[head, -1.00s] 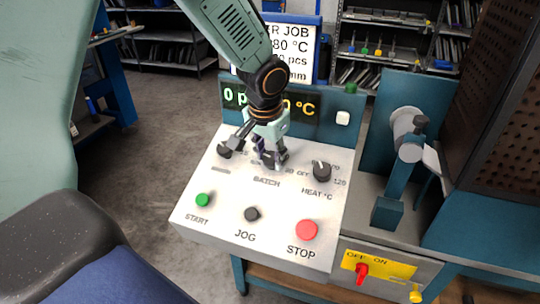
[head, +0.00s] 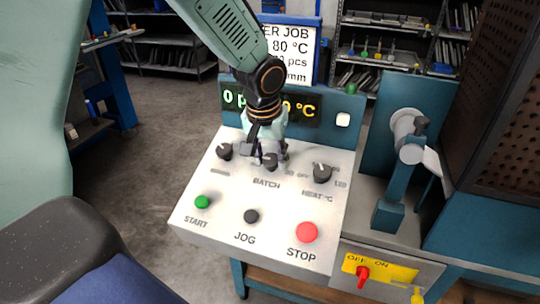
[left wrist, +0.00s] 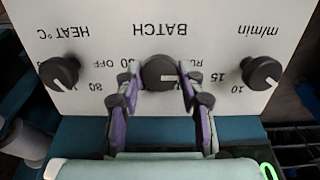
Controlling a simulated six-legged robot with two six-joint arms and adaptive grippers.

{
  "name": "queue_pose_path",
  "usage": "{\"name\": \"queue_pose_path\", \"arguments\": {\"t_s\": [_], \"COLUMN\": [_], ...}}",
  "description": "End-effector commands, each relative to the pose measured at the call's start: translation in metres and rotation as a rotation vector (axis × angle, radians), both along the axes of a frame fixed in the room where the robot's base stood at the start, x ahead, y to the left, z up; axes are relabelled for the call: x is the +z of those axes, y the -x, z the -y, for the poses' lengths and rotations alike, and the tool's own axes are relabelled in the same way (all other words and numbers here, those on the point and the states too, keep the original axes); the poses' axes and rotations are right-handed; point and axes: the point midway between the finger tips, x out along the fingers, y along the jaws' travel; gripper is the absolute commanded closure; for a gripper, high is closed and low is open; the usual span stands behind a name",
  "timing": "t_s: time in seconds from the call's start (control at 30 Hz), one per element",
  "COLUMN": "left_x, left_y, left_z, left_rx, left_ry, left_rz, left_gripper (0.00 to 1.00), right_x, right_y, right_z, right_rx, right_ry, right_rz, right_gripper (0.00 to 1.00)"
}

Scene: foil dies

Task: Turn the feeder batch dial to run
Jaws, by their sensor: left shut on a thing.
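The batch dial (head: 270,161) is a dark round knob at the back middle of the sloped white panel, above the word BATCH. In the left wrist view the dial (left wrist: 158,74) shows upside down, its white mark pointing right, toward a partly hidden label starting "RU". My left gripper (head: 272,154) comes down from above and is shut on the dial. In the left wrist view its purple-sided fingers (left wrist: 160,92) stand on either side of the knob. Part of the lettering around the dial is hidden by the fingers. My right gripper is not in view.
The m/min dial (left wrist: 261,73) and the heat dial (head: 322,173) flank the batch dial closely. Green start (head: 203,202), black jog (head: 251,216) and red stop (head: 306,232) buttons sit in front. A display (head: 300,108) stands behind. A red switch (head: 363,277) is at lower right.

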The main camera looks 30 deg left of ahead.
Motion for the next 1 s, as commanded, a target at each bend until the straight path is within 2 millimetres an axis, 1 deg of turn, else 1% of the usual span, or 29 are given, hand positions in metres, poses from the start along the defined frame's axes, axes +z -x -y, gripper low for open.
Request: {"name": "queue_pose_path", "arguments": {"t_s": [0.13, 0.17, 0.4, 0.67, 0.77, 0.87, 1.0], "left_x": [0.002, 0.002, 0.001, 0.0, 0.004, 0.016, 0.042], "left_y": [-0.002, -0.002, -0.001, 0.0, 0.0, 0.002, 0.008], "left_z": [0.0, 0.0, 0.0, 0.0, 0.0, 0.001, 0.002], "left_rx": [0.003, 0.002, 0.001, 0.0, 0.0, -0.001, 0.0], "left_ry": [0.0, 0.0, 0.0, 0.0, 0.0, -0.001, -0.001], "left_rz": [0.006, 0.006, 0.003, 0.001, 0.002, 0.005, 0.006], "left_gripper": [0.92, 0.59, 0.39, 0.39, 0.39, 0.39, 0.39], "right_x": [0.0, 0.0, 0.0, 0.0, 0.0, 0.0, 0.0], "right_y": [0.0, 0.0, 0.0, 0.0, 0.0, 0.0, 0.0], "right_z": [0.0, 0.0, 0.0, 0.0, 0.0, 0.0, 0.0], "right_rx": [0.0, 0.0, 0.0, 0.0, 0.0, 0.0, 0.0], "right_ry": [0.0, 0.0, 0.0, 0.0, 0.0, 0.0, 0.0], "right_rz": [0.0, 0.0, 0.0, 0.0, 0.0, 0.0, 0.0], "right_gripper": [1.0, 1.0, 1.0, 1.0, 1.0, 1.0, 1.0]}}
